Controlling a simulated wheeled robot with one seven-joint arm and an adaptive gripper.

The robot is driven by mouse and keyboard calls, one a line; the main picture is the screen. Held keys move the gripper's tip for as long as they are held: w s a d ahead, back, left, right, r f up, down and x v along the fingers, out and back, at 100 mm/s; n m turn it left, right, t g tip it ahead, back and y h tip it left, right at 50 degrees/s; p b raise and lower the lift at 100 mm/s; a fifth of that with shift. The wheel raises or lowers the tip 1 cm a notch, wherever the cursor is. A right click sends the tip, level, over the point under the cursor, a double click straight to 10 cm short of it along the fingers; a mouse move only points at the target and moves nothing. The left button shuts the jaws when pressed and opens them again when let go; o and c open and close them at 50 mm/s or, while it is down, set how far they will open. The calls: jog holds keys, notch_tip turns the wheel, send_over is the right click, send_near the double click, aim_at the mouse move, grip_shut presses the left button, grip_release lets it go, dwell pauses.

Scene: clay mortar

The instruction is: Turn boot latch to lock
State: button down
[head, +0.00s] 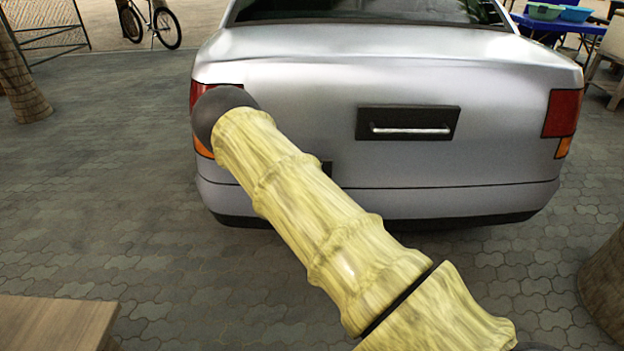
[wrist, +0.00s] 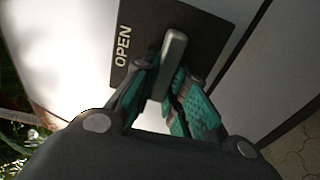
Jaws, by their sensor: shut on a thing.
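The boot latch (wrist: 172,55) is a grey bar on a black plate (wrist: 205,38) marked "OPEN" in white, seen in the wrist view. The bar is tilted a little from upright in that picture. My gripper (wrist: 167,92) has teal finger pads, one on each side of the bar's lower part, and is shut on it. The word "OPEN" lies left of the bar. Any other marking on the plate is not visible. In the head view my arm covers the gripper and the latch. The silver car's boot (head: 300,100) looks closed.
The boot lid carries a black panel with a silver handle bar (head: 410,130), right of my arm. A wooden table corner (head: 55,322) is at lower left and a trunk (head: 605,280) at lower right. Paved ground (head: 110,180) at left is clear.

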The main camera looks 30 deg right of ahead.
jog(key=shift+s+f, duration=0.1)
jog(key=shift+f, duration=0.05)
jog(key=c, duration=1.4)
grip_release()
jog(key=shift+c, duration=0.2)
jog(key=v, duration=1.2)
